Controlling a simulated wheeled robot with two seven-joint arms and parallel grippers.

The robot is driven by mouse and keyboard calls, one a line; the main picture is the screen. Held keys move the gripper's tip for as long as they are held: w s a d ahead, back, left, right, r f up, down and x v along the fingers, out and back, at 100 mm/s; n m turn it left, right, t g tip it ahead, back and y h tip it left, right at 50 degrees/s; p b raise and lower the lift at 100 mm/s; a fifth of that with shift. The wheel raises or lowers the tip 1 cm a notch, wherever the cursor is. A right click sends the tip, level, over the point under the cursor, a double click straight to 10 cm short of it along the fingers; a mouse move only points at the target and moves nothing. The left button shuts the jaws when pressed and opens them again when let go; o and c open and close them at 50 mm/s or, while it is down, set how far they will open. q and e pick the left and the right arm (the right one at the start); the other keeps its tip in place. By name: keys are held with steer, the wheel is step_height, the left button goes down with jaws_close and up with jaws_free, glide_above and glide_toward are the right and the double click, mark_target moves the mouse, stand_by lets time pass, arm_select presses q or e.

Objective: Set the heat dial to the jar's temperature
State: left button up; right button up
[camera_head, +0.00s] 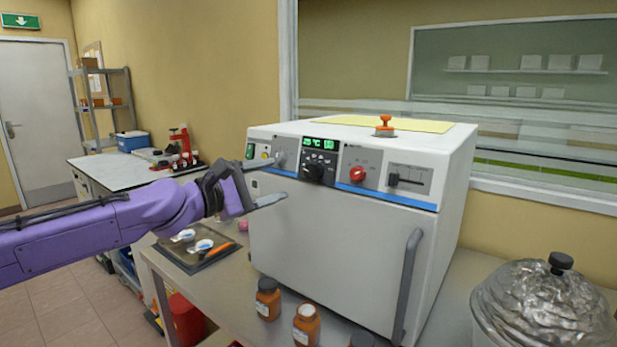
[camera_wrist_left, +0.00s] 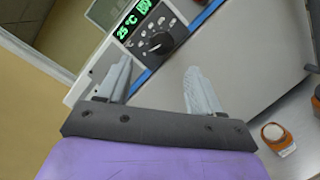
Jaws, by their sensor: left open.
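The white oven-like machine (camera_head: 330,240) stands on the bench with a control panel along its top front. Its black heat dial (camera_head: 313,172) sits below a green display (camera_head: 320,143) that reads about 25 °C. In the left wrist view the dial (camera_wrist_left: 158,43) is beyond the fingertips, with the display (camera_wrist_left: 133,18) above it. My left gripper (camera_head: 275,180) is open and empty in front of the panel, apart from the dial. My right gripper is not in view.
A grey door handle (camera_head: 408,285) sticks out at the front. A tray (camera_head: 205,262) with small dishes lies left of the machine. A foil-covered vessel (camera_head: 545,305) stands at the right.

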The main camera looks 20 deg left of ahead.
mark_target(310, 172)
arm_select(q)
steer(key=x, duration=0.9)
steer(key=shift+w+d, duration=0.25)
steer(key=shift+d, duration=0.05)
steer(key=c, duration=1.1)
